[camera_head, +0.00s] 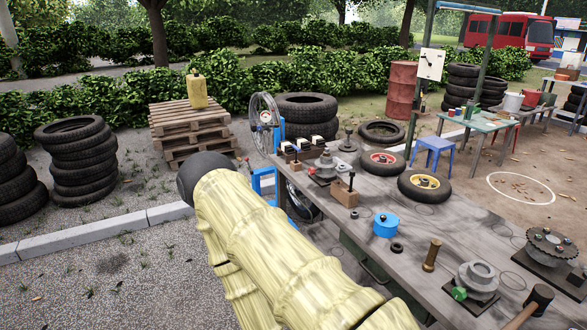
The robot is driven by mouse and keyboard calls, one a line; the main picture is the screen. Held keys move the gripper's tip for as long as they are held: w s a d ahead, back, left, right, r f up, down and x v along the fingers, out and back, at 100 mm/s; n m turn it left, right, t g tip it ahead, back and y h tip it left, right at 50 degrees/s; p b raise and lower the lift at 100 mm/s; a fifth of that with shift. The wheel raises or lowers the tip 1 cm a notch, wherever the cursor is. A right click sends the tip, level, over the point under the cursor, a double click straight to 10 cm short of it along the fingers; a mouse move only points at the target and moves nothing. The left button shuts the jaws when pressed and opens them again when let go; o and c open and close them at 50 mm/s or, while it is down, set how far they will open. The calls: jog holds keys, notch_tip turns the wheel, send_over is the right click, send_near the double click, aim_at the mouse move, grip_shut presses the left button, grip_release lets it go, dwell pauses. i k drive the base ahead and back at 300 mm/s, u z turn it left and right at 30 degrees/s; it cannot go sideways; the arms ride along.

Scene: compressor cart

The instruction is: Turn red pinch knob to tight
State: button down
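I cannot surely pick out the red pinch knob. A small red part (311,170) shows on a grey metal fitting (326,165) at the far end of the workbench, too small to tell its shape or setting. Another small reddish thing (241,161) shows just beyond the dark end of my arm, by the blue frame. My arm, in a pale yellow sleeve, reaches from the bottom middle up and left, beside the bench's left edge. My gripper is not in view.
The grey workbench (420,262) carries a blue pot (386,224), two small wheels (425,187), a hammer (538,300), a wooden-handled tool (431,256) and metal fittings. A blue frame (281,140) with a spoked wheel stands at its far end. Stacked tyres (75,160) and pallets (190,128) stand left. Gravel there is open.

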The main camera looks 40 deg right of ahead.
aim_at(311, 171)
jog(key=z, duration=1.4)
jog(key=k, duration=0.6)
jog(key=u, duration=0.8)
jog(key=i, duration=1.05)
jog(key=u, duration=0.3)
jog(key=i, duration=1.25)
jog(key=z, duration=1.1)
jog(key=i, duration=0.45)
jog(key=z, duration=0.25)
